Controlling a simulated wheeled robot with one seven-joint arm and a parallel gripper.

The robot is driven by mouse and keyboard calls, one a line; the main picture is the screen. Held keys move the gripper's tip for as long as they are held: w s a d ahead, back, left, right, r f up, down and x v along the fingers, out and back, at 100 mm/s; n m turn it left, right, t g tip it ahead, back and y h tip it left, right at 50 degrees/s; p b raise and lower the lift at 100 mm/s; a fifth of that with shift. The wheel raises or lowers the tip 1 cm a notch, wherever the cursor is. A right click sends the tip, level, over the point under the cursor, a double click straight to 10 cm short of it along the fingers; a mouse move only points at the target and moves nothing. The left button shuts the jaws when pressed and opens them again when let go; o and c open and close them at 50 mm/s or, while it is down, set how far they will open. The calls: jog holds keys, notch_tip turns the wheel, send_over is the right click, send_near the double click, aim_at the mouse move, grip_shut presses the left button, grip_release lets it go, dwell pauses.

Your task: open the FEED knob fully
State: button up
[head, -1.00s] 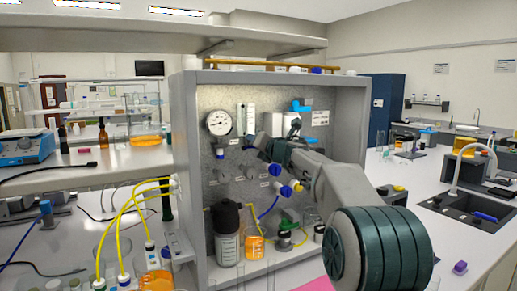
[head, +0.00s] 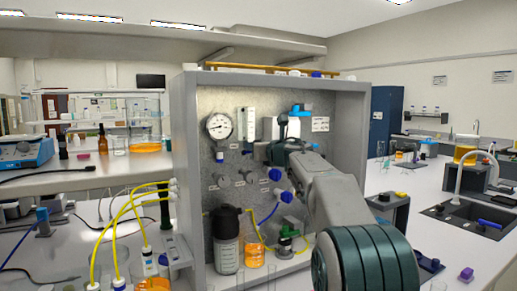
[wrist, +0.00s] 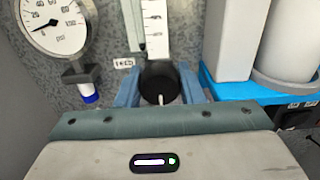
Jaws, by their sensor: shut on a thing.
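The FEED knob (wrist: 160,84) is a black round knob with a white pointer mark, on the grey speckled panel. In the wrist view its pointer aims down, toward my gripper's body. A small FEED label (wrist: 124,63) sits to its upper left. My gripper (wrist: 160,88) has one blue-grey finger on each side of the knob and is shut on it.
A round psi gauge (head: 219,126) with a blue-capped fitting is left of the knob. A flow tube (wrist: 155,30) is just above it. A white box (wrist: 232,38) and blue bracket (wrist: 215,86) stand close right. Blue valves (head: 287,196) and a dark-capped bottle (head: 227,240) are below.

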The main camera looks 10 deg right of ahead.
dwell(0.3)
jog(key=o, duration=1)
jog(key=b+v, duration=0.3)
jog(key=v, duration=1)
jog(key=shift+s+d+b, duration=0.15)
jog(key=shift+s+b, duration=0.2)
jog(key=shift+b, duration=0.05)
